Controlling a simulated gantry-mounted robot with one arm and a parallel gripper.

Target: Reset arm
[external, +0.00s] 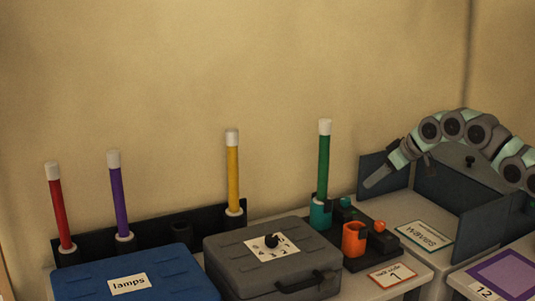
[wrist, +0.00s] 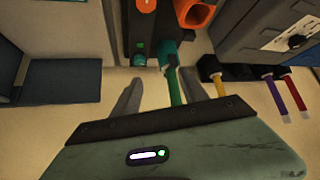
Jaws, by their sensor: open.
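My gripper (external: 372,183) is at the right in the external view, at the end of my bent arm, above the grey bin area. In the wrist view my gripper (wrist: 161,77) shows two grey fingers spread apart with nothing held between them. The green stick (external: 324,160) with a white tip stands upright in a teal holder (external: 320,214), left of my gripper and apart from it. In the wrist view the green stick (wrist: 175,88) appears between the fingers but lies beyond them.
Red (external: 61,207), purple (external: 119,197) and yellow (external: 233,180) sticks stand in a black rack. A blue case (external: 90,275) labelled lamps and a grey case (external: 235,260) stand in front. An orange cup (external: 354,240) is by the teal holder. Dark panels (external: 445,190) stand near my arm.

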